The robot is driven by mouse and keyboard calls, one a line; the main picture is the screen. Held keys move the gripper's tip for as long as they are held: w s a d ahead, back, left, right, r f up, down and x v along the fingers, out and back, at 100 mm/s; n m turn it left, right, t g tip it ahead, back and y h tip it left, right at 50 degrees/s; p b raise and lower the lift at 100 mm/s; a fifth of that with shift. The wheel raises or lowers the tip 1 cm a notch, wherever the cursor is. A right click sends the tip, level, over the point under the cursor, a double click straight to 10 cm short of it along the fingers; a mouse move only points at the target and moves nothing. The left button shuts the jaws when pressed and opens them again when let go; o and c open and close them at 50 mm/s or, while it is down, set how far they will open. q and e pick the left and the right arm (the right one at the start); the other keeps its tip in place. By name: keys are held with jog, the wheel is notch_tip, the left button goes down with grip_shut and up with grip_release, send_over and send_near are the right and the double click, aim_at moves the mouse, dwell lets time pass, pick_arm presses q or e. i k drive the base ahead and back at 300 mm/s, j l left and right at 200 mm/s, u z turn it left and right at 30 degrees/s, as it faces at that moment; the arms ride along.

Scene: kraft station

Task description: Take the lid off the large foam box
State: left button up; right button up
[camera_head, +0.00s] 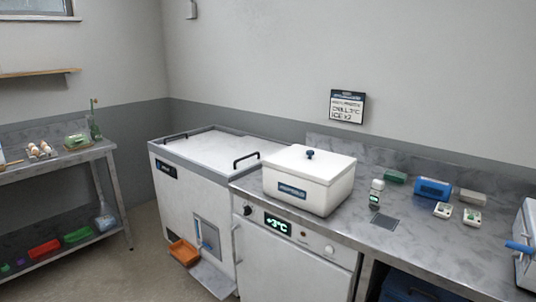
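The large white foam box (293,195) stands on the grey counter, above the fridge unit. It has a dark blue label on its front. Neither of my grippers shows in the head view.
A white chest with black handles (205,150) stands left of the box. A small bottle (376,193) is close on its right, beside a drain grate (384,222). A blue item (433,188) and small trays (443,210) lie farther right. A shelf table (62,162) stands at left.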

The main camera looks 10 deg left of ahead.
aim_at(320, 166)
jog(key=i+j, duration=0.3)
jog(key=i, duration=0.25)
jog(key=i+j+z, duration=0.15)
jog(key=i, duration=0.4)
jog(key=j, duration=0.1)
